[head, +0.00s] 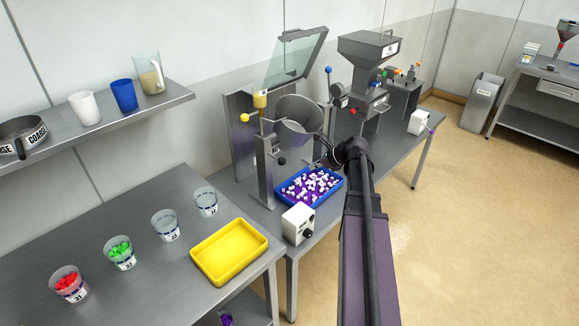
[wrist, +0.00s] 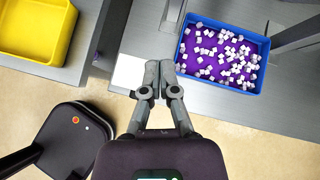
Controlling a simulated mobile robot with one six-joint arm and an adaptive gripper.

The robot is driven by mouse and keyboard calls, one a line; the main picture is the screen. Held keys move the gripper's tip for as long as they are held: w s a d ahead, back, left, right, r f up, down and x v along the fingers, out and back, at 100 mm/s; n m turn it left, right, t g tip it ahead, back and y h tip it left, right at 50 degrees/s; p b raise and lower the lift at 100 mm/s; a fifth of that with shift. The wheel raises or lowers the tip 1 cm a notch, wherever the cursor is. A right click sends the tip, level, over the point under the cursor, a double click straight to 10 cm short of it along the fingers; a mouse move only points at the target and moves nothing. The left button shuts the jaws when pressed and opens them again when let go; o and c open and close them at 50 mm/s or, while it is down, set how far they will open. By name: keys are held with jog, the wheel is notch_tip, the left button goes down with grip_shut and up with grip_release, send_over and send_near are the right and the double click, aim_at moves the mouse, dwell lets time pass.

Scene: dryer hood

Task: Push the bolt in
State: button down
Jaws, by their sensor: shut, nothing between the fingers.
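In the head view a yellow ball knob (head: 244,117) sticks out to the left from the left post of the tilting-pan stand; it looks like the bolt's end, but how far the bolt sits in I cannot tell. The grey pan (head: 299,115) hangs tilted between the posts. My gripper (head: 322,158) is to the right of the knob and apart from it, in front of the pan and near the blue tray. In the wrist view my gripper (wrist: 159,66) has its fingers together with nothing between them. The knob is not seen in the wrist view.
A white box (head: 298,223) stands at the bench's front edge. A yellow tray (head: 228,281) and several cups are to the left. A raised glass hood (head: 297,58) stands above.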

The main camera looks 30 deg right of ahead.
aim_at(277, 158)
jog(key=shift+w+d+r+m+t, duration=0.1)
jog(key=shift+d+r+m+t, duration=0.1)
jog(key=shift+d+m, duration=0.25)
jog(key=shift+d+r+m+t, duration=0.1)
jog(key=shift+d+m+t, duration=0.1)
jog(key=shift+d+m, duration=0.25)
jog(key=shift+f, duration=0.15)
jog(key=w+a+r+b+x, duration=0.1)
jog(key=b+x, duration=0.4)
jog(key=x, duration=0.7)
jog(key=shift+w+r+b, duration=0.3)
jog(key=shift+w+r, duration=0.15)
jog(key=shift+r, duration=0.1)
